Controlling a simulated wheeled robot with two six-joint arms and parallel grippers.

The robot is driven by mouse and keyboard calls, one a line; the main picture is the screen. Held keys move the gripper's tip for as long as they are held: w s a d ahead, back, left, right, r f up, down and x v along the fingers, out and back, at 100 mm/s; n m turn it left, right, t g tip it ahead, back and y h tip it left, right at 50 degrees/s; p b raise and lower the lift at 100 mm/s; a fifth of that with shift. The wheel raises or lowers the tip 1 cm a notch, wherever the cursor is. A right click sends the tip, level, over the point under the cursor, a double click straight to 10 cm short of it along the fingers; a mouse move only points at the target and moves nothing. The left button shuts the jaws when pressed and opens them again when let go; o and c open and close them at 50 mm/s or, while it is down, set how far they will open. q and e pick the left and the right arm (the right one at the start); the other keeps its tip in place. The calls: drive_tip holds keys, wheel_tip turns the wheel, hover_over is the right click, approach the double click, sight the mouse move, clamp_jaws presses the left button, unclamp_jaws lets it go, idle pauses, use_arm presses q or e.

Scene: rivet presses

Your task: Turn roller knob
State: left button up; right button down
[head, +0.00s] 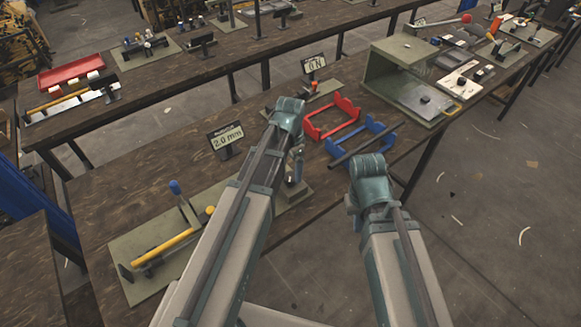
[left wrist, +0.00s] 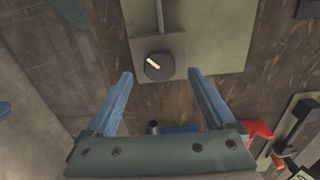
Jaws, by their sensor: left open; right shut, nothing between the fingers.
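The black round roller knob (left wrist: 159,67) with a white pointer line sits on a grey-green block in the left wrist view. Its pointer slants from upper left to lower right. My left gripper (left wrist: 161,74) is open, with one blue finger on each side of the knob and gaps between. In the head view my left gripper (head: 296,172) points down over a grey-green base plate (head: 294,198), and I cannot make out the knob there. My right arm (head: 370,170) ends near the table's front edge; its fingers are hidden.
A sign reading 2.0 mm (head: 226,139) and a sign reading 0 N (head: 314,66) stand on the table. A red frame (head: 332,119) and a blue frame (head: 362,139) with a dark bar lie right of my left gripper.

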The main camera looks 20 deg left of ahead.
sight(291, 177)
use_arm(q)
wheel_tip(291, 177, up, 10)
drive_tip(key=p, duration=0.9)
use_arm(e)
wheel_tip(291, 177, up, 10)
drive_tip(key=shift+r, duration=0.15)
use_arm(q)
drive_tip(key=shift+r, duration=0.1)
drive_tip(key=s+d+f+n+y+b, duration=0.1)
drive_tip(key=s+d+f+n+b, duration=0.3)
drive_tip(key=s+d+f+b, duration=0.3)
drive_tip(key=s+d, duration=0.3)
drive_tip(key=s, duration=0.4)
drive_tip(key=shift+s+d, duration=0.2)
drive_tip(key=shift+d, duration=0.15)
use_arm(e)
wheel_tip(291, 177, down, 7)
idle(3.5)
